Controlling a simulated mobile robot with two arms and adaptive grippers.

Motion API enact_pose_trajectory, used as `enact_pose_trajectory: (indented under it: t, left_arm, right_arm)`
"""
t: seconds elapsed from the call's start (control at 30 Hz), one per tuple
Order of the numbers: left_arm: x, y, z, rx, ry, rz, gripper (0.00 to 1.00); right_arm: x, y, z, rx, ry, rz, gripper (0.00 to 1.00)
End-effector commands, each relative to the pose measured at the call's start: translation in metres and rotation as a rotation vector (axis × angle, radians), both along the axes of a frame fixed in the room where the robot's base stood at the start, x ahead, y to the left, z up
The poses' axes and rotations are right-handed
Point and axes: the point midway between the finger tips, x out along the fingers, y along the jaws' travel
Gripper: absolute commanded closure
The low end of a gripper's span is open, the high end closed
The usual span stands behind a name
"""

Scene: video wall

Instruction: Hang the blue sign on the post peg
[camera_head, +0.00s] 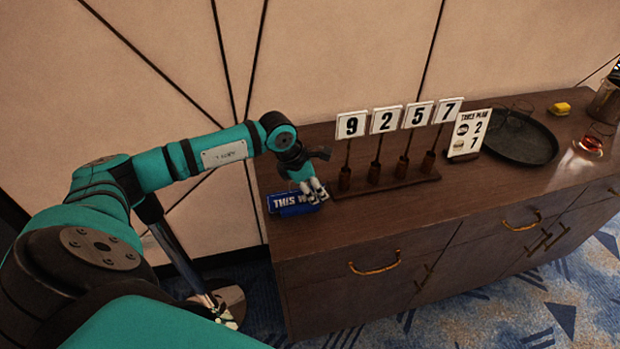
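The blue sign (281,203) with white lettering, "THIS W" readable, lies at the left end of the dark wooden cabinet top. My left gripper (316,194) points down at the sign's right end and covers part of it. Its fingertips are at or very close to the sign; whether they grip it I cannot tell. A dark post (181,254) stands on a round base on the floor, left of the cabinet. My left arm hides its upper part, and I see no peg. My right gripper is not in view.
The cabinet (345,230) carries a rack of number cards (387,188) just right of my gripper. Farther right are a small menu card (468,135), a round black tray (521,142), a yellow block (560,108) and a glass (592,143). The panelled wall is close behind.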

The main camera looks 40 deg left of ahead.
Motion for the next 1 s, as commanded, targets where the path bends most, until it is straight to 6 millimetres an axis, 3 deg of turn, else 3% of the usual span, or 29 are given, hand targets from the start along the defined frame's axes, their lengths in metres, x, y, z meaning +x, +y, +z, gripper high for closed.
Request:
enact_pose_trajectory:
  t: [0.07, 0.27, 0.7, 1.0]
  left_arm:
    - [0.0, 0.0, 0.002, 0.0, 0.0, 0.0, 0.71]
    - [-0.01, 0.011, 0.031, 0.004, -0.006, -0.001, 0.71]
    - [-0.039, 0.036, 0.132, 0.002, -0.004, 0.001, 0.71]
    - [-0.049, 0.042, 0.16, -0.001, -0.001, 0.0, 0.71]
  right_arm:
    - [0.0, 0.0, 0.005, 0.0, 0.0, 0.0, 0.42]
    - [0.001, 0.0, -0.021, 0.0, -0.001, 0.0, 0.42]
    - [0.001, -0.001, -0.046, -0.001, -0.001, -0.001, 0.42]
    - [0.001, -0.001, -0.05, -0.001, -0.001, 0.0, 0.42]
